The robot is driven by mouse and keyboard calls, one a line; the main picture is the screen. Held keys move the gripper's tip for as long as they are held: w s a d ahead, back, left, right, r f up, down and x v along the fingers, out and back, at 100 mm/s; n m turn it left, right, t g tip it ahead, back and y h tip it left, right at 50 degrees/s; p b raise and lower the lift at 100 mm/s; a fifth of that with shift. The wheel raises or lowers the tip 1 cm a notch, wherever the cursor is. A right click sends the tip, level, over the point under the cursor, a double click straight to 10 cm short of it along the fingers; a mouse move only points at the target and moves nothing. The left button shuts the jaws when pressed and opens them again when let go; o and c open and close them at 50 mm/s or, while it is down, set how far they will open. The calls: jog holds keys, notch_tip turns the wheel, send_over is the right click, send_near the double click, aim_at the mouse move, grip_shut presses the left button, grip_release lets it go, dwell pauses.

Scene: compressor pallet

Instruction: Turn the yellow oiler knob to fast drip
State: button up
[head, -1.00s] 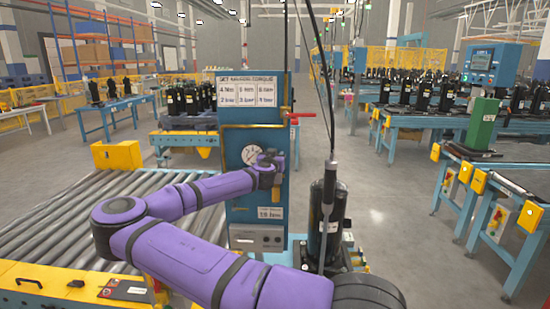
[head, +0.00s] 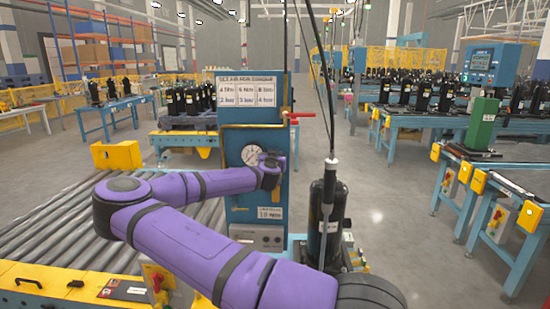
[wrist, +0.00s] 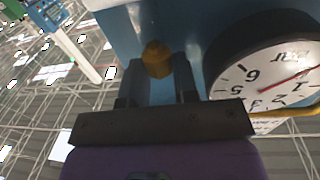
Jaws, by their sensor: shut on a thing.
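The yellow oiler knob (wrist: 156,55) shows in the wrist view, on the blue panel, between the two dark fingers of my gripper (wrist: 159,66). My gripper is shut on the knob, with a finger on each side. In the head view my gripper (head: 271,161) is at the blue cabinet (head: 250,213), just right of the round gauge (head: 250,154). My purple wrist hides the knob there. The same gauge, with a red needle, fills the right of the wrist view (wrist: 262,82). I cannot read the knob's setting.
A yellow pipe and a red valve handle (head: 299,115) are above my gripper. A white card of values (head: 247,93) hangs higher on the cabinet. A black compressor (head: 337,219) stands to the right, with a hanging tool beside it. A roller conveyor (head: 55,229) lies left, under my arm.

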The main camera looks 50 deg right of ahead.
jog(key=shift+s+d+n+t+y, duration=0.1)
jog(key=shift+d+n+t+y, duration=0.05)
jog(key=shift+n+t+y, duration=1)
jog(key=shift+s+d+n+t+y, duration=0.1)
jog(key=shift+n+t+y, duration=0.85)
jog(key=shift+t+y, duration=0.3)
jog(key=shift+d+n+t+y, duration=0.1)
jog(key=shift+n+t+y, duration=0.6)
jog(key=shift+n+y, duration=0.65)
jog(key=shift+y, duration=0.75)
jog(key=o, duration=0.6)
jog(key=shift+o, duration=0.2)
jog(key=v, duration=1.1)
jog(key=shift+f, duration=0.25)
